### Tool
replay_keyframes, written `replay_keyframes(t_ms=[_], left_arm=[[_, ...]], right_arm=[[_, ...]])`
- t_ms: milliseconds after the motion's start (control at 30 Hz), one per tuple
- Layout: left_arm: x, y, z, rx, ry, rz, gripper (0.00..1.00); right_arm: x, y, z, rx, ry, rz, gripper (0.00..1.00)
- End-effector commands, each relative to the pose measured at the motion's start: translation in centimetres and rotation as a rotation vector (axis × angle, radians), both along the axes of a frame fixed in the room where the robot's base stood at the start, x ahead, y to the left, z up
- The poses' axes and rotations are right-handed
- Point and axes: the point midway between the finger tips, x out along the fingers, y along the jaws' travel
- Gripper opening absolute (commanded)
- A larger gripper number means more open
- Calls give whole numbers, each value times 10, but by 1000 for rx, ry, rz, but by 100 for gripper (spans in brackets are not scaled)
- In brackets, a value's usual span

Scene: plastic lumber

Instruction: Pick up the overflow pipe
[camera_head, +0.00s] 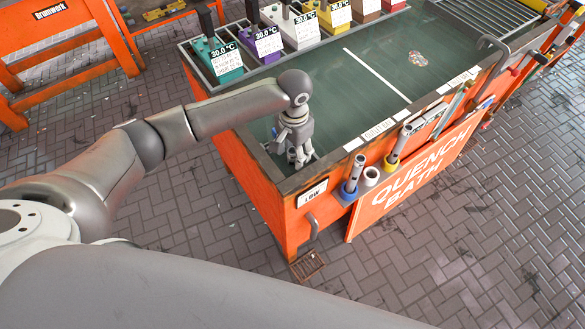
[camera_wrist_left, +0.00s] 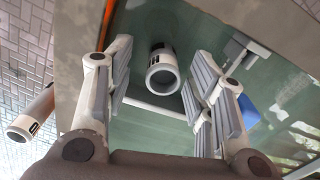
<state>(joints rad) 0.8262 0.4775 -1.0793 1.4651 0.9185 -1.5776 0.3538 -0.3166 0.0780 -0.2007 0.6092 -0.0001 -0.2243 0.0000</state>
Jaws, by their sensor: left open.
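The overflow pipe (camera_wrist_left: 161,60) is a short pale grey tube with an open round end. In the left wrist view it stands inside the bath, between the spread fingers, with space to the fingers on both sides. My left gripper (camera_head: 292,148) reaches down into the near left corner of the orange quench bath (camera_head: 265,192). It is open and also shows in the left wrist view (camera_wrist_left: 160,85). In the head view the fingers largely hide the pipe. My right gripper is not in view.
Labelled colored containers, including a teal one (camera_head: 216,62), line the bath's far left side. Tools and tube holders (camera_head: 350,190) hang on its near side above a "QUENCH BATH" panel (camera_head: 415,185). A white bar (camera_head: 377,75) crosses the green bath. An orange frame (camera_head: 65,50) stands at upper left.

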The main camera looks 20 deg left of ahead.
Motion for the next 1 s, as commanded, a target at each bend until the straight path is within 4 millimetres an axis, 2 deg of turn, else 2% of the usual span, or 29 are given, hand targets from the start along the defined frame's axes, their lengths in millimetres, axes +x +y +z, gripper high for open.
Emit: replay_keyframes(t_ms=[133,300,567,933,1000], left_arm=[[-4,4,-22,4,6,0,49],[-3,3,-41,2,4,-1,49],[-3,3,-44,1,2,-1,49],[-3,3,-44,1,2,-1,3],[-3,3,-44,1,2,-1,0]], right_arm=[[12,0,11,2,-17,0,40],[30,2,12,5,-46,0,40],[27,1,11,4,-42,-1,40],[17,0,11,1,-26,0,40],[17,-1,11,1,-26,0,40]])
